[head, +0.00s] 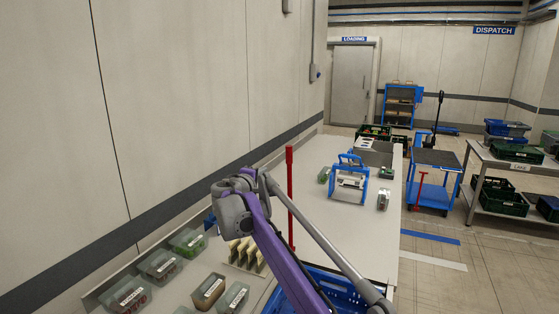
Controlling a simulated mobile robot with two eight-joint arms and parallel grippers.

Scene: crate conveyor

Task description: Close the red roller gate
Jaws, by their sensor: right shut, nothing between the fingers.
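A thin red upright post (290,195) stands at the light worktop, behind my arm. It is the clearest red part near me, and I cannot tell whether it belongs to the red roller gate. No rollers can be made out. My purple and grey arm crosses the lower middle of the head view and hides part of the worktop and the post's surroundings. My right gripper (380,307) is at the bottom edge, mostly cut off, shut and empty, below and right of the post. My left gripper is not in view.
Clear lidded boxes (160,264) line the wall side of the worktop (335,225). A blue-framed carrier (349,180) stands farther back. A blue crate (345,290) is at the bottom.

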